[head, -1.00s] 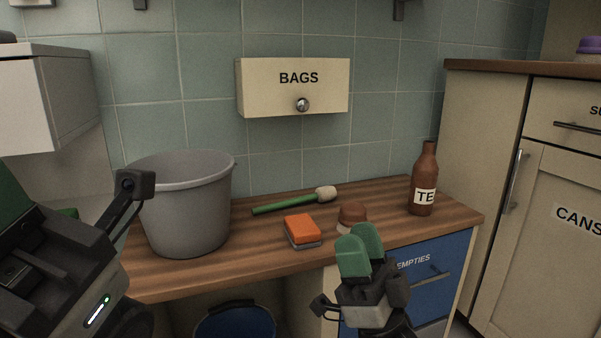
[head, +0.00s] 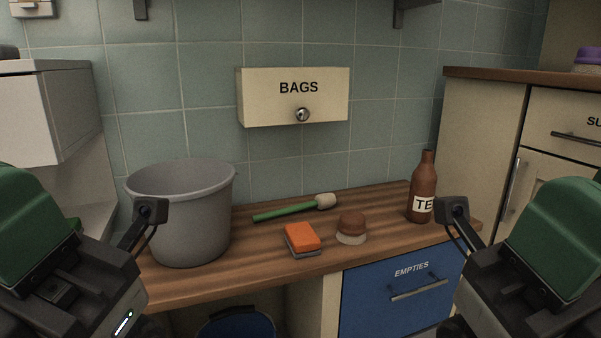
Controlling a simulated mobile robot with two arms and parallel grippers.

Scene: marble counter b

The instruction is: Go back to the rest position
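My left gripper (head: 28,215) is at the left edge of the head view, with a green finger, a dark body and a lit strip. My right gripper (head: 556,235) is at the right edge, at about the same height. Both are cut off by the frame and seen from the side, so their finger gaps are hidden. I see nothing held in either one. Both appear in front of the wooden counter (head: 375,212), apart from the objects on it.
On the counter stand a grey bucket (head: 182,215), a green-handled tool (head: 290,210), an orange sponge (head: 302,236), a brown-topped brush (head: 351,226) and a brown bottle (head: 424,185). Below are a blue EMPTIES drawer (head: 400,300) and a blue bin (head: 237,325). A BAGS box (head: 295,97) hangs on the wall.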

